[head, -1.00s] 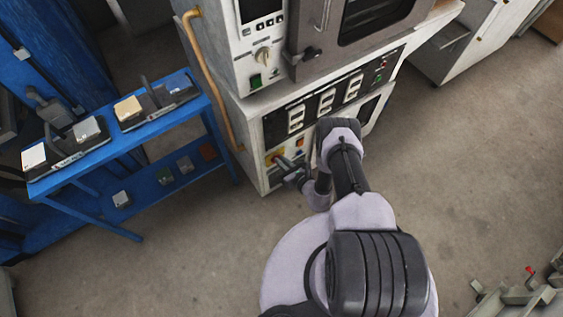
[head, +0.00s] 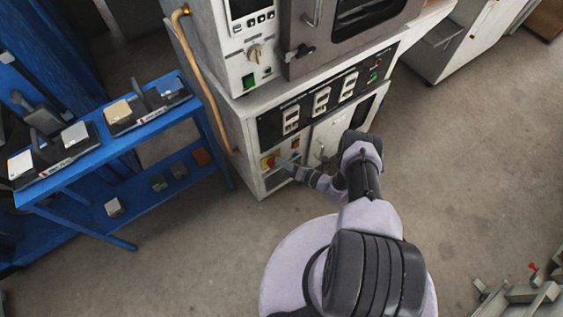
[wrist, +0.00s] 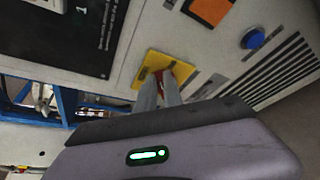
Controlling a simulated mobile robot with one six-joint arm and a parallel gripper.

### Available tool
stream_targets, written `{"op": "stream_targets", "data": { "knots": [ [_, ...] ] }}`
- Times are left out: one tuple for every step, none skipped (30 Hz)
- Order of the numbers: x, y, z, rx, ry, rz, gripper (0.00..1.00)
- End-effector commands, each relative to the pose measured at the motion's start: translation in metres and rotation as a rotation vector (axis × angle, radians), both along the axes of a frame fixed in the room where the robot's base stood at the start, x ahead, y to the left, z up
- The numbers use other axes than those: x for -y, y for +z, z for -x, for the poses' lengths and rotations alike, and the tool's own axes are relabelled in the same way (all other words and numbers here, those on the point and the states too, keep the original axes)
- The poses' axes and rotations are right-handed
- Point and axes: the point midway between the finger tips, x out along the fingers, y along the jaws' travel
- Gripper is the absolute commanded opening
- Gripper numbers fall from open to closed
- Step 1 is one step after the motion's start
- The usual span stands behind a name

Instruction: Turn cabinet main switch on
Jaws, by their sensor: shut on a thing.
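The main switch shows in the wrist view as a red handle (wrist: 160,78) on a yellow plate (wrist: 178,68), low on the cabinet front. In the head view the yellow plate (head: 264,164) and a bit of red (head: 271,161) show at the cabinet's lower left. My gripper (wrist: 160,84) is at the plate, its two fingers close together on the red handle. The fingers hide much of the handle, so its exact angle is hard to tell. The cabinet (head: 247,140) carries an oven-like unit above.
An orange square (wrist: 209,10) and a blue round button (wrist: 253,39) are near the switch, with vent slots beside them. A blue rack (head: 80,187) with sample blocks stands left of the cabinet. A yellowish pipe (head: 203,80) runs down the cabinet's left side.

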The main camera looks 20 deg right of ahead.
Motion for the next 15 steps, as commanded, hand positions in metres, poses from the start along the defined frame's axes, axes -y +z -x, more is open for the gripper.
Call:
{"op": "stream_targets", "data": {
  "knots": [
    [0.0004,-0.0016,0.0005,-0.007,0.001,-0.022,0.00],
    [0.0008,-0.0020,0.0004,-0.013,0.001,-0.038,0.00],
    [0.0012,-0.0024,0.0001,-0.019,-0.001,-0.057,0.00],
    [0.0013,-0.0029,0.0002,-0.024,0.000,-0.070,0.00],
    [0.0013,-0.0032,0.0003,-0.028,0.000,-0.083,0.00],
    [0.0017,-0.0034,-0.0001,-0.032,0.000,-0.098,0.00],
    [0.0019,-0.0036,-0.0003,-0.035,0.000,-0.108,0.00],
    [0.0020,-0.0039,-0.0003,-0.038,0.000,-0.116,0.00],
    [0.0020,-0.0042,-0.0003,-0.042,0.001,-0.127,0.00],
    [0.0020,-0.0045,-0.0002,-0.044,0.001,-0.134,0.00],
    [0.0020,-0.0048,-0.0001,-0.047,0.001,-0.139,0.00],
    [0.0020,-0.0050,0.0000,-0.049,0.001,-0.147,0.00],
    [0.0020,-0.0051,-0.0001,-0.051,0.001,-0.152,0.00],
    [0.0021,-0.0051,-0.0002,-0.052,0.001,-0.155,0.00],
    [0.0024,-0.0052,-0.0004,-0.053,0.000,-0.158,0.00]
  ]
}}
